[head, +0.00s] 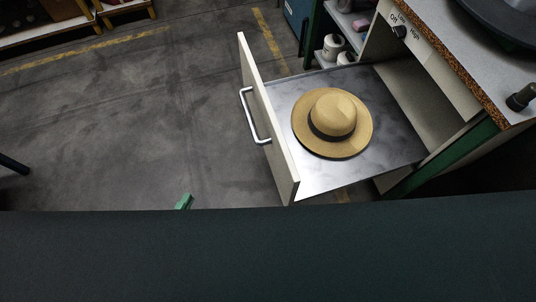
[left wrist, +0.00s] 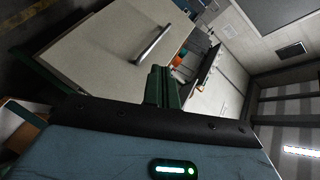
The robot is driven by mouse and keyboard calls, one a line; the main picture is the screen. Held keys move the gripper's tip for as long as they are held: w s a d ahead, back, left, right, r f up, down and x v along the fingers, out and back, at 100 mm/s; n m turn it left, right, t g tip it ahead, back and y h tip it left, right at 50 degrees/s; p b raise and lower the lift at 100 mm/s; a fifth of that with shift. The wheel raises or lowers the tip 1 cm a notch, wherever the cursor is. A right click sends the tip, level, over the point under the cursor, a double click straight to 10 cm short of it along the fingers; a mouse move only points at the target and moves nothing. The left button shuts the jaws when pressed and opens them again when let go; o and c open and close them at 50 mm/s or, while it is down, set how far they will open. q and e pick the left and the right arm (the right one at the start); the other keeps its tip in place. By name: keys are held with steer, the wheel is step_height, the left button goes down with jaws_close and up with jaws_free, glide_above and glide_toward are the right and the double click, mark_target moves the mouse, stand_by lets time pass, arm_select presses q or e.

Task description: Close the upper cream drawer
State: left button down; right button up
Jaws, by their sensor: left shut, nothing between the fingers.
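The upper cream drawer stands pulled far out of the bench in the head view, its cream front (head: 266,125) at the left with a silver bar handle (head: 252,115). A straw hat (head: 333,118) with a dark band lies on its grey floor. My left gripper (head: 184,201) shows only as a small green tip, left of and below the drawer front, apart from it. In the left wrist view my left gripper (left wrist: 161,83) is shut and empty; a cream panel (left wrist: 105,52) with a metal handle (left wrist: 152,45) lies beyond it. My right gripper is out of view.
The bench top (head: 440,45) with a dark round press part (head: 505,20) and a control knob (head: 399,32) is at the upper right. A side shelf holds white containers (head: 333,46). Open concrete floor (head: 130,120) lies left of the drawer.

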arm_select(q)
steer(key=w+d+r+m+g+h+b, duration=0.1)
steer(key=w+d+m+h+b, duration=0.45)
steer(key=m, duration=0.95)
steer(key=m+g+h+b, duration=0.55)
steer(key=m+g, duration=0.35)
steer(key=m, duration=1)
glide_toward(281, 158)
steer(key=shift+h, duration=0.4)
steer(key=x, duration=0.5)
steer(key=shift+w+d+f, duration=0.1)
steer(key=shift+f, duration=0.15)
steer(key=shift+x, duration=0.75)
steer(key=shift+d, duration=0.1)
